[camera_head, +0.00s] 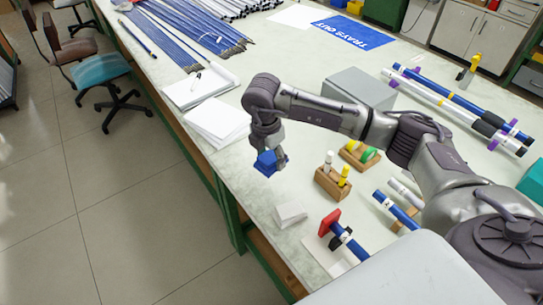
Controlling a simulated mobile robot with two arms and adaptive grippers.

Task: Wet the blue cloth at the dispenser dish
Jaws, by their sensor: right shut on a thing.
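My right gripper (269,153) is shut on the blue cloth (267,164), a small bunched piece. It holds the cloth near the left edge of the pale table, left of a wooden block (333,184) with white- and yellow-topped items. The gap between the cloth and the tabletop is hard to judge. I cannot pick out the dispenser dish for certain. My left gripper is out of view.
White paper stacks (216,122) lie behind the gripper. A grey box (358,92) and a second wooden block (359,156) stand under or beside my arm. A red-headed tool (329,222) and a small white piece (290,213) lie nearer. Blue rods (185,40) lie at the back.

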